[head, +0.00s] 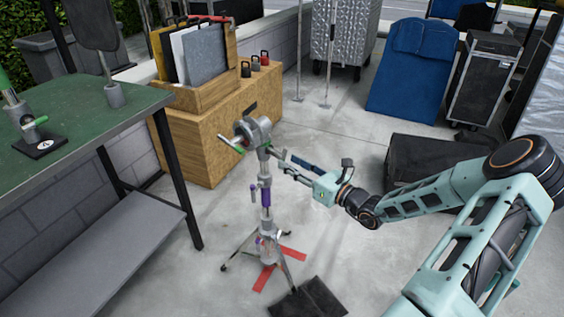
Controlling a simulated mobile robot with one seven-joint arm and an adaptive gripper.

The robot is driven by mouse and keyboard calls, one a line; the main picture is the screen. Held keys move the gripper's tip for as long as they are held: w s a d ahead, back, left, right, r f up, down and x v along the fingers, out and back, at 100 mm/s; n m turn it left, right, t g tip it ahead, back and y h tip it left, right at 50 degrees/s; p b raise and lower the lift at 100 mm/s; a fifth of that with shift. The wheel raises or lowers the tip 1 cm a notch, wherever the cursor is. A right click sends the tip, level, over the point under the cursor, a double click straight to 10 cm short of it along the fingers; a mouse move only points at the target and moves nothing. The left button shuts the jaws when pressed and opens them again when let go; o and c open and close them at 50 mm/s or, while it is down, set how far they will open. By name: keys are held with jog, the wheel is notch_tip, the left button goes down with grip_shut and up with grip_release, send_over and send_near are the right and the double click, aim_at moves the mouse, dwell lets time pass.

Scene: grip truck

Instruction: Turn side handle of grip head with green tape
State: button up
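A grey metal grip head (254,132) sits on top of an upright stand (266,205) in the middle of the head view. A side handle (231,145) sticks out to its left and has green tape on it. More green shows just below the head, on its right side. My gripper (283,161) reaches in from the right, with its fingers pointing left toward the head, close to its lower right side. Whether the fingers touch the head cannot be told. The finger gap is too small to read, and I see nothing clearly held.
Red tape (279,270) marks the floor under the stand, and a black sandbag (308,299) lies by its legs. A green-topped table (75,115) stands at left. A wooden box (205,125) is behind. A black case (440,165) lies behind my arm.

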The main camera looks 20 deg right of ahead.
aim_at(282, 158)
jog(key=shift+b+x, duration=0.4)
jog(key=shift+x, duration=1.85)
jog(key=shift+c, duration=0.3)
grip_shut()
